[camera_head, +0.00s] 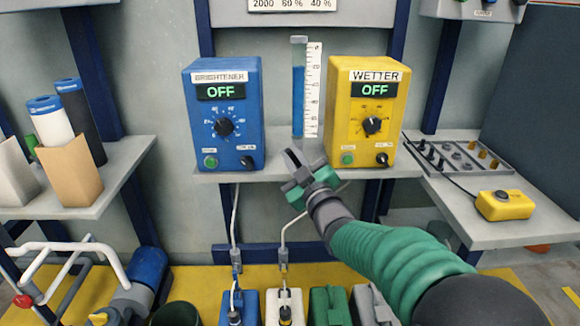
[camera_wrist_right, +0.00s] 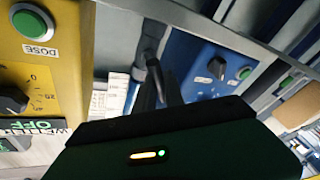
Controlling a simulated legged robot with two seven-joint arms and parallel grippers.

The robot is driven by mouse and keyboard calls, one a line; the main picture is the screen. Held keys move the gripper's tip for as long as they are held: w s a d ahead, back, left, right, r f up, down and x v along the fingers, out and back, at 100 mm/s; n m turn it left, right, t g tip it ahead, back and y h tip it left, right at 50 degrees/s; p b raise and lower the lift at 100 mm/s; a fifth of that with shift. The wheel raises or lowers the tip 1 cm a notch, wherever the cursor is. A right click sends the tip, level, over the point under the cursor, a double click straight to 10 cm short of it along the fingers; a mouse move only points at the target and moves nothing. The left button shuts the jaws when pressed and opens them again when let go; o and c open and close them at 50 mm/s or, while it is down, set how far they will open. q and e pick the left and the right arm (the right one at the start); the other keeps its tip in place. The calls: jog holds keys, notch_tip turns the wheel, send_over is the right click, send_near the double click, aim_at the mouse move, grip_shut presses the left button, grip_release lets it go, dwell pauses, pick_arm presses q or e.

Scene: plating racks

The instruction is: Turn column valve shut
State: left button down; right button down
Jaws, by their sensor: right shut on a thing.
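The column (camera_head: 298,95) is a clear upright tube with blue liquid and a white scale, between the blue and yellow boxes. My right gripper (camera_head: 296,170) is at the shelf edge just below the column. It is shut at the column valve, which the fingers hide in the head view. In the right wrist view the dark fingers (camera_wrist_right: 158,85) are close together in front of a grey pipe-like part (camera_wrist_right: 150,40). The valve handle's angle cannot be made out. My left gripper is not in view.
The blue BRIGHTENER box (camera_head: 223,150) and yellow WETTER box (camera_head: 345,140), both reading OFF, stand closely on either side. A grey shelf with a yellow box (camera_head: 504,205) is at right. Several canisters, one blue (camera_head: 248,305), stand below.

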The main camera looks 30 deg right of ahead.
jog(key=m+b, duration=0.1)
jog(key=m+h+b, duration=0.1)
jog(key=m, duration=0.1)
jog(key=m+b, duration=0.1)
jog(key=m, duration=0.1)
jog(key=shift+s+d+f+t+h, duration=0.2)
jog(key=shift+d+f+t+h, duration=0.1)
jog(key=shift+d+f, duration=0.1)
jog(key=shift+s+d+r+m+h+b, duration=0.1)
jog(key=shift+m+h+b, duration=0.35)
jog(key=shift+m, duration=0.3)
jog(key=shift+s+d+r+m+h+b, duration=0.1)
jog(key=shift+m+h+b, duration=0.3)
jog(key=shift+m, duration=0.35)
jog(key=c, duration=1.5)
grip_release()
jog(key=shift+c, duration=0.2)
jog(key=shift+o, duration=0.5)
jog(key=shift+r, duration=0.25)
